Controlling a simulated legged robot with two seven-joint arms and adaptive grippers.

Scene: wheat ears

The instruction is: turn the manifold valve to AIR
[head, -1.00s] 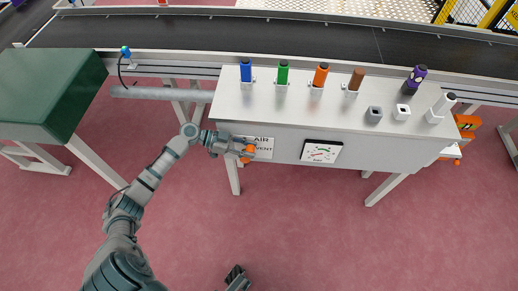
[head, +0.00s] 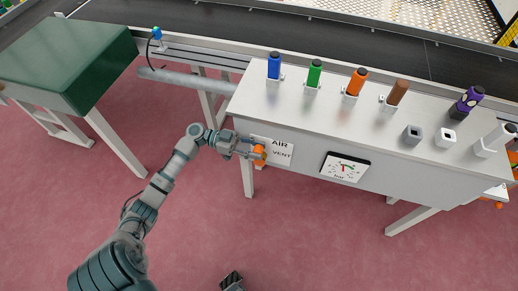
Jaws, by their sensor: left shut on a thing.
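The manifold's white label plate (head: 281,150) is on the front face of the grey bench (head: 310,119), with AIR printed above VENT. The orange valve handle (head: 260,156) is at the plate's left side. My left gripper (head: 254,153) is shut on the handle, reaching it from the left, and its fingers partly hide it. The handle's exact pointing direction is too small to tell. A dial gauge (head: 344,168) is on the same face to the right. A dark tip of my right gripper (head: 232,281) shows at the bottom edge; its fingers are not clear.
Blue (head: 274,65), green (head: 314,73), orange (head: 356,81) and brown (head: 397,92) bottles stand in holders on the bench top. A purple bottle (head: 467,103) is farther right. A green block table (head: 70,62) is left. The red floor before the bench is clear.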

